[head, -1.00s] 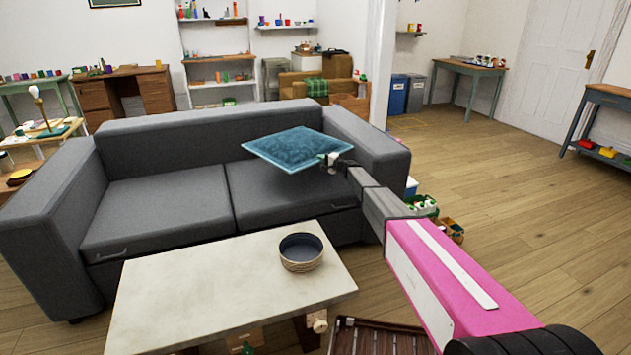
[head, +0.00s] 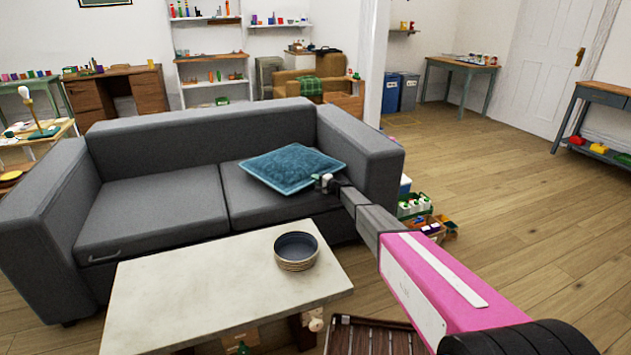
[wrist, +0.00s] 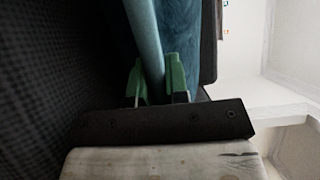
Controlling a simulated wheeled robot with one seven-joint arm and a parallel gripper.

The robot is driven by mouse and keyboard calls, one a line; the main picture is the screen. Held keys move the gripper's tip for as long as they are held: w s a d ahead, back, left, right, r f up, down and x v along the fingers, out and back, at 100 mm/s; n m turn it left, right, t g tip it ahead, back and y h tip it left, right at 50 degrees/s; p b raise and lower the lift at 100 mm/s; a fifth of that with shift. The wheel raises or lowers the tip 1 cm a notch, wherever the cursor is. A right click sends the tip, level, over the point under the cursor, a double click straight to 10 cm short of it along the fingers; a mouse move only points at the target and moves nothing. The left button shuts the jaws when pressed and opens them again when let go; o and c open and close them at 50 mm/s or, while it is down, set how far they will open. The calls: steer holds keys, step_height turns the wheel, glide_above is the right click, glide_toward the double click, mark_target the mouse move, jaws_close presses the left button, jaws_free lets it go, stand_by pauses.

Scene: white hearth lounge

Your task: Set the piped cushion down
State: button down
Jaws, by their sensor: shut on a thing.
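The piped cushion (head: 291,169) is teal blue with a lighter piped edge. In the head view it lies nearly flat at the right seat of the grey sofa (head: 150,209). My gripper (head: 324,183) is shut on its near right corner. In the wrist view the green fingertips (wrist: 155,80) pinch the cushion's piped edge (wrist: 146,42). The dark sofa fabric is close beside the cushion there. The cushion's underside is hidden, so I cannot tell whether all of it touches the seat.
A pale coffee table (head: 190,296) with a round dark bowl (head: 296,251) stands in front of the sofa. The sofa's right arm (head: 362,155) is close to the cushion. Crates with small items (head: 425,212) stand on the floor right of the sofa. The left seat is bare.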

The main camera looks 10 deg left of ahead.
steer(key=c, duration=1.1)
jaws_free()
steer(key=shift+r, duration=0.1)
steer(key=v, duration=1.2)
steer(key=s+d+r+n+g+h, duration=0.1)
steer(key=s+d+h, duration=0.4)
steer(key=s+d, duration=0.5)
steer(key=s+d+r+n+g+h, duration=0.2)
steer(key=s+d, duration=0.9)
steer(key=s, duration=1.4)
steer(key=s+d+r+n+g+h, duration=0.2)
steer(key=s+d+g+h, duration=0.3)
steer(key=s, duration=1.2)
steer(key=shift+s+d+r+h, duration=0.1)
steer(key=shift+d+r+h, duration=0.15)
steer(key=shift+d+h, duration=0.6)
steer(key=shift+s+d+r+h, duration=0.1)
steer(key=shift+d+r+h, duration=0.3)
steer(key=shift+d, duration=0.9)
steer(key=shift+s+d+r+h, duration=0.1)
steer(key=shift+d+h, duration=0.65)
steer(key=shift+d, duration=0.3)
